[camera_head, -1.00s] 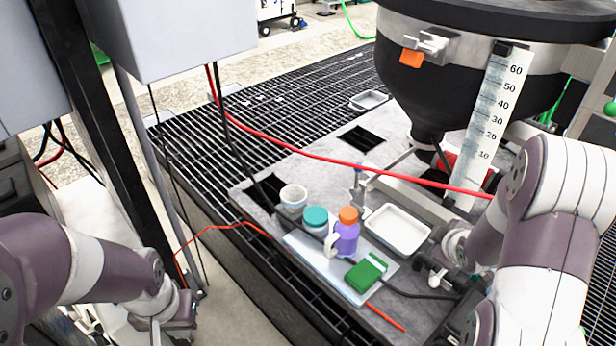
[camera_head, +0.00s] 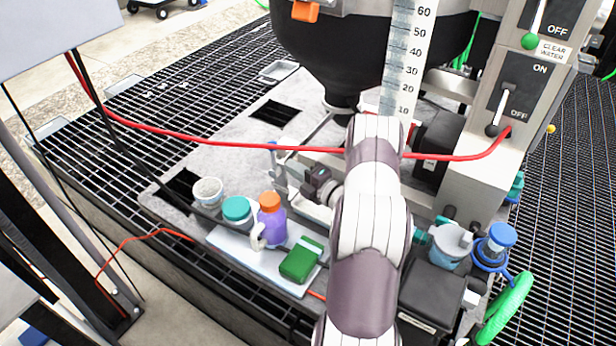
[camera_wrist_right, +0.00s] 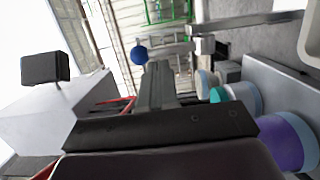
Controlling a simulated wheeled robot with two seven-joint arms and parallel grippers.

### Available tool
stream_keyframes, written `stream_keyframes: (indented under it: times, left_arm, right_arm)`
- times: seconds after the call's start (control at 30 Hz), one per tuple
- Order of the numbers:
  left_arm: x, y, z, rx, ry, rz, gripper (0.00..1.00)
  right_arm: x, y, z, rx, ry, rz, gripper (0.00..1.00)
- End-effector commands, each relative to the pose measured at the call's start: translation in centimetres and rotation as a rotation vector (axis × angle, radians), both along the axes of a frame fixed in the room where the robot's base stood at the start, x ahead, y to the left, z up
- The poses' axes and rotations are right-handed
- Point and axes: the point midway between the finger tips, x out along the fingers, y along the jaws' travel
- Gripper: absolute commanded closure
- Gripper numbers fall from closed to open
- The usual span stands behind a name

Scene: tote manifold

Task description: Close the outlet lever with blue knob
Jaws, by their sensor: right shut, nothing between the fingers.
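The outlet lever's blue knob (camera_head: 272,146) stands on an upright grey handle beside the outlet pipe under the black hopper. In the right wrist view the blue knob (camera_wrist_right: 138,55) shows just beyond and left of the finger ends. My right gripper (camera_head: 306,179) is shut and empty, just right of the lever in the head view. The shut fingers also show in the right wrist view (camera_wrist_right: 156,82). I cannot tell whether they touch the lever. My right arm hides part of the outlet area. My left gripper is out of view.
A white cup (camera_head: 208,192), a teal-lidded jar (camera_head: 237,211), a purple bottle (camera_head: 271,225) and a green sponge (camera_head: 301,260) stand near the lever. A red hose (camera_head: 210,140) crosses above. The panel (camera_head: 520,90) at right has other levers, including a green-knobbed one.

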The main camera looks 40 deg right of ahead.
Motion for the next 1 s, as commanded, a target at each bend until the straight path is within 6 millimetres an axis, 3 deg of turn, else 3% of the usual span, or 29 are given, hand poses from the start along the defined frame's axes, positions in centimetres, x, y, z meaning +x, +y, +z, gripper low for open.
stream_keyframes:
  times: [0.1, 0.3, 1.0]
  left_arm:
    - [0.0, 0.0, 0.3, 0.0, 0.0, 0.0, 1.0]
    - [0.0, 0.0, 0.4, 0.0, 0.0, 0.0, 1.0]
    - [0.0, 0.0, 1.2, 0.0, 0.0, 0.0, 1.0]
  right_arm:
    - [2.1, 0.3, 0.0, 0.0, 0.0, 0.003, 1.0]
    - [3.9, 0.4, 0.0, 0.001, 0.001, 0.001, 1.0]
    - [4.7, 0.5, 0.6, -0.021, 0.072, 0.0, 1.0]
